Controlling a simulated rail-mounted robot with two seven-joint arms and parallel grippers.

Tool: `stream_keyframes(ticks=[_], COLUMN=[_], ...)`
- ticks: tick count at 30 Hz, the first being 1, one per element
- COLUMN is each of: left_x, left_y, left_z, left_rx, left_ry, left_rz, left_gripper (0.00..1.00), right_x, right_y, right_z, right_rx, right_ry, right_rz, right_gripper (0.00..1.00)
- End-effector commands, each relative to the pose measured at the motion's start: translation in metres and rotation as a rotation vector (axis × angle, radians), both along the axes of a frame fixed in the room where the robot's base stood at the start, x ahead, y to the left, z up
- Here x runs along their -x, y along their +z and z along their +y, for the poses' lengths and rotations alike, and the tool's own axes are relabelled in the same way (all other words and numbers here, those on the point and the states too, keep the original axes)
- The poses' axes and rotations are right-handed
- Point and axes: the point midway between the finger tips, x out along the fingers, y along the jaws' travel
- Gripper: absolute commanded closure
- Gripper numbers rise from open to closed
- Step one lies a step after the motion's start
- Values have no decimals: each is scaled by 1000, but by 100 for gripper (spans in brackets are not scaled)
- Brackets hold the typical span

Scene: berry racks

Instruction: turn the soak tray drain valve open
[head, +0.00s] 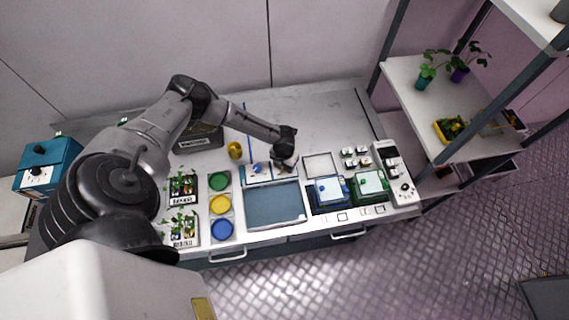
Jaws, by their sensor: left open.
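The soak tray appears to be the wide, shallow grey-blue tray (274,204) near the front middle of the workbench. Behind its back edge is a white panel with a small blue fitting (257,169), which may be the drain valve; its handle position is too small to tell. My left gripper (285,168) is open, pointing down just right of this fitting, above the back edge of the tray. What lies directly under the fingers is partly hidden, and I cannot tell whether they touch anything. My right gripper is out of view.
Green, yellow and blue round lids (220,204) and potted seedlings (184,188) stand left of the tray. Blue (329,192) and green (371,187) boxes and a white control panel (397,175) stand right. A plant shelf (412,70) is further right.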

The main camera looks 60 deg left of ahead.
Motion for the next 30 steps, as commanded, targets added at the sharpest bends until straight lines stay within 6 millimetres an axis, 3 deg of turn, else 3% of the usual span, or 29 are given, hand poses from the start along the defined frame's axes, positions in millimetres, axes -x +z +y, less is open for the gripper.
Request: stream_keyframes(ticks=[6,21,30], left_x=[0,0,0], left_y=[0,0,0], left_z=[0,0,0], left_rx=[0,0,0], left_ry=[0,0,51], left_rz=[0,0,0], left_gripper=[51,98,98], right_x=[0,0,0], right_y=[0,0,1], right_z=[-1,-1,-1], right_rx=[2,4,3], right_ry=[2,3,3], right_rz=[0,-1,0], right_gripper=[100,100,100])
